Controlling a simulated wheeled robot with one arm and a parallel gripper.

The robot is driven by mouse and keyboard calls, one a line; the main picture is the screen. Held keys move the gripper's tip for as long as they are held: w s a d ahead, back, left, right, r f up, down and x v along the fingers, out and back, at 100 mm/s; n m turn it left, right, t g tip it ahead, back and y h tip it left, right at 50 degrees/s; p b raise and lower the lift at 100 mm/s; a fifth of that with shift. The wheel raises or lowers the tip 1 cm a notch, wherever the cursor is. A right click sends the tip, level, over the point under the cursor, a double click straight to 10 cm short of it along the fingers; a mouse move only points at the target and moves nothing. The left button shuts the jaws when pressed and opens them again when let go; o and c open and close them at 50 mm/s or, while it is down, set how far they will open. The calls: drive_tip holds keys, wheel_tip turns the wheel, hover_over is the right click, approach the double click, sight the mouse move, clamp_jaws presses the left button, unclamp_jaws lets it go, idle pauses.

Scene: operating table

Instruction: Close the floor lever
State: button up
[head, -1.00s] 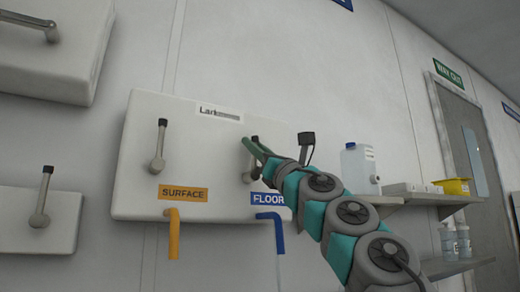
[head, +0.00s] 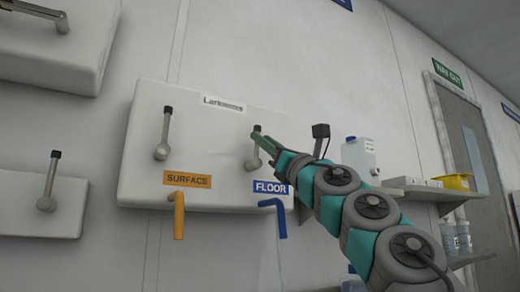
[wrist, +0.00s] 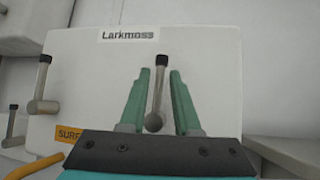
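The floor lever (head: 252,157) is on the right of a white wall panel (head: 217,135), above a blue FLOOR label (head: 270,187) and a blue pipe. It has a grey shaft, a dark tip and a round base, and it stands nearly upright. In the head view my gripper (head: 259,136) covers part of its shaft. In the wrist view my gripper (wrist: 160,72) is open, with its green fingers on both sides of the lever (wrist: 157,88). Small gaps show between shaft and fingers. I cannot tell how deep the lever sits between them.
The similar surface lever (head: 163,135) stands left on the same panel, above an orange SURFACE label (head: 187,179) and orange pipe (head: 179,215). More lever boxes are further left. A shelf (head: 425,191) with a white canister (head: 358,157) is right, behind my arm.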

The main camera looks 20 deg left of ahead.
drive_tip(key=shift+b+v, duration=1.55)
drive_tip(key=shift+v, duration=0.45)
